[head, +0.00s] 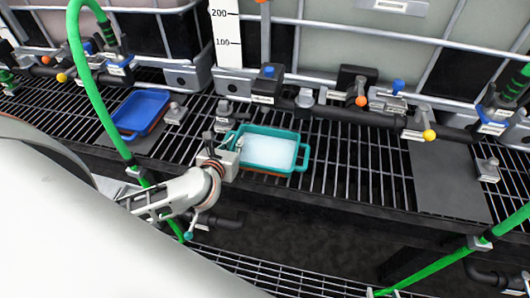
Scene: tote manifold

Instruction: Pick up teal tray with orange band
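The teal tray (301,163) sits on the black slatted grating shelf, with a handle at each end and pale, whitish contents inside. A bit of orange shows low along its front side (262,173). My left gripper (226,145) is at the tray's left end, close by the left handle, and overlaps it in the picture. I cannot tell whether its fingers are around the handle or just beside it, nor whether they are open or shut. My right gripper is not in view.
A blue tray (140,110) lies on a dark mat to the left. A bare dark mat (450,180) is at the right. A pipe with valves (310,108) runs behind the tray, before caged tanks. A green hose (98,95) hangs at left, another (440,262) at lower right.

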